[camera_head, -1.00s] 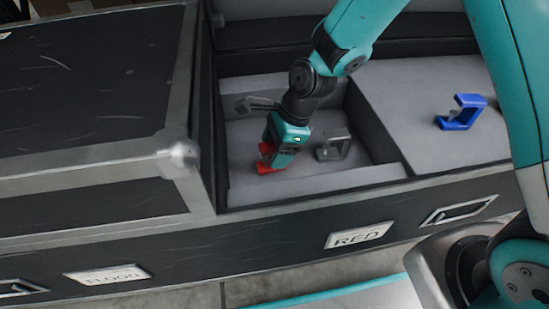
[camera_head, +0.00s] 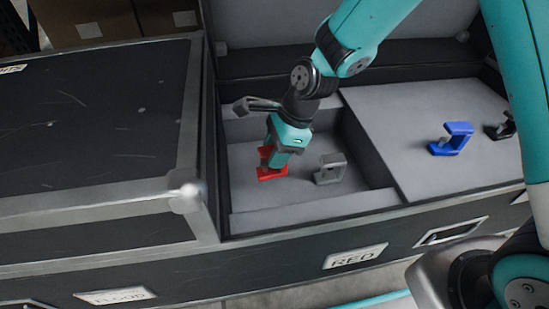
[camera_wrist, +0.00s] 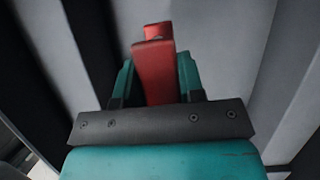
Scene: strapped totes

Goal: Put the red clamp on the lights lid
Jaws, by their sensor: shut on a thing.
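The red clamp (camera_head: 268,172) is in the grey foam-lined well of the open case in the head view. My gripper (camera_head: 277,160) points down into the well and is shut on the red clamp. In the wrist view the red clamp (camera_wrist: 155,70) stands between the two teal fingers (camera_wrist: 156,85). I cannot tell whether the clamp touches the well floor. The lights lid (camera_head: 90,110) is the closed dark lid with metal edges at the left. A label partly cut off by the frame, ending in "HTS", shows at its upper left. The top surface in view is bare.
A grey clamp (camera_head: 330,169) stands just right of the red one in the well. A blue clamp (camera_head: 452,138) and a black clamp (camera_head: 501,127) stand on the raised foam at right. The lid's metal corner (camera_head: 186,192) rises beside the well. The case front has a RED label (camera_head: 355,256).

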